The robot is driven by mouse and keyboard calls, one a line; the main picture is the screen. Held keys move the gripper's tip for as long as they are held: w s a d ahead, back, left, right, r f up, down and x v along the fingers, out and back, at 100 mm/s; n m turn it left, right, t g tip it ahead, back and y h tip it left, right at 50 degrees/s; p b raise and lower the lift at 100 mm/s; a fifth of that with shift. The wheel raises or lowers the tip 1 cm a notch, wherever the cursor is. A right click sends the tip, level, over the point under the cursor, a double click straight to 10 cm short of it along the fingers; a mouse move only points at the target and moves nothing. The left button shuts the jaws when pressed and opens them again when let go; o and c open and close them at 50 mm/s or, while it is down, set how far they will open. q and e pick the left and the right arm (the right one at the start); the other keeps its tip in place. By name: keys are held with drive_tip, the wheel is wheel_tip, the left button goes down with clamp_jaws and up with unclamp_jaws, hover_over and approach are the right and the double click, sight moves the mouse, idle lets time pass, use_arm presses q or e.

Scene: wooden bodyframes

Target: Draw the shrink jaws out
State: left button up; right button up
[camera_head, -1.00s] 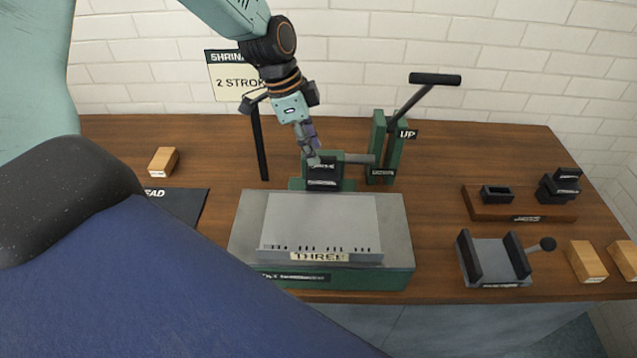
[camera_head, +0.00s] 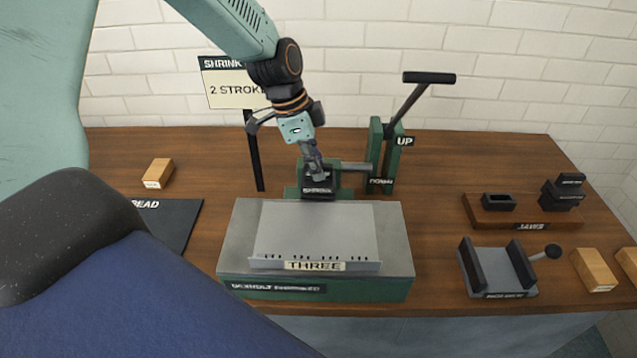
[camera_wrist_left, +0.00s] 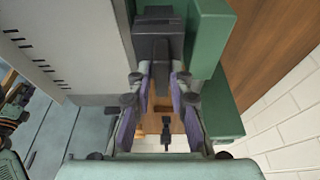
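The shrink jaws appear as a dark block (camera_head: 319,187) in the green machine head (camera_head: 303,192), behind the grey plate. In the left wrist view the dark block (camera_wrist_left: 158,45) has an upright tab (camera_wrist_left: 162,75) that stands toward me. My left gripper (camera_head: 318,174) is right above the block, pointing down. In the left wrist view its fingers (camera_wrist_left: 160,84) are apart, one on each side of the tab, with a small gap showing.
A grey plate marked THREE (camera_head: 315,233) lies on the bench block in front. A lever post with a label UP (camera_head: 404,141) stands right of the head. A brown JAWS tray (camera_head: 480,214) holds dark blocks. A sign (camera_head: 232,90) stands behind my arm.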

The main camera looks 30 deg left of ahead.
use_arm(q)
drive_tip(key=shift+a+f, duration=0.1)
drive_tip(key=shift+a, duration=0.1)
drive_tip(key=c, duration=0.3)
drive_tip(key=shift+d, duration=0.2)
clamp_jaws()
drive_tip(key=shift+a, duration=0.1)
drive_tip(key=shift+w+r+p, duration=0.1)
drive_tip(key=shift+r+p, duration=0.7)
drive_tip(key=shift+r, duration=0.1)
drive_tip(key=shift+r+p, duration=1.45)
drive_tip(key=shift+r, duration=0.1)
drive_tip(key=shift+r, duration=0.15)
idle(0.8)
